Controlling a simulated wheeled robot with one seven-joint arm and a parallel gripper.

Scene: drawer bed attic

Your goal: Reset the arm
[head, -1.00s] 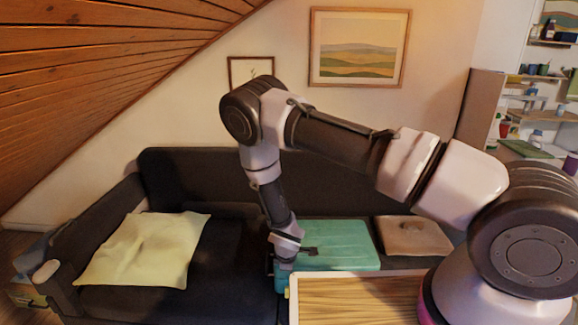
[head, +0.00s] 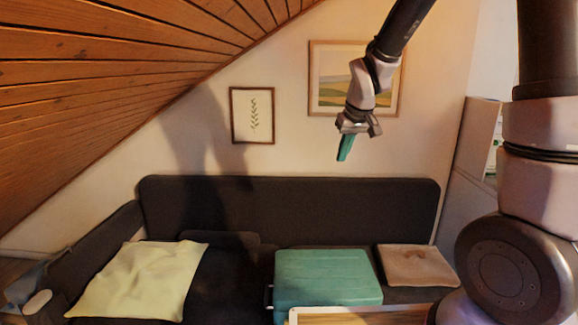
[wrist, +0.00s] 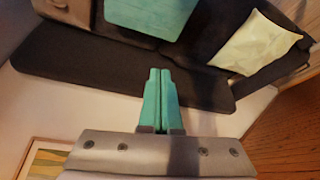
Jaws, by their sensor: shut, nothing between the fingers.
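My gripper (head: 344,148) is raised in the head view, in front of the landscape picture and above the sofa back. Its teal fingers point down. In the wrist view the two fingers of my gripper (wrist: 160,98) lie side by side, shut with nothing between them. The gripper touches nothing in view. My arm comes down to it from the upper right of the head view.
Below are a dark sofa (head: 300,208), a yellow cushion (head: 140,280), a teal case (head: 327,278) and a tan cushion (head: 417,266). A wooden-topped surface (head: 360,316) is at the bottom edge. A sloped wooden ceiling (head: 110,60) is at left. Two framed pictures hang behind.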

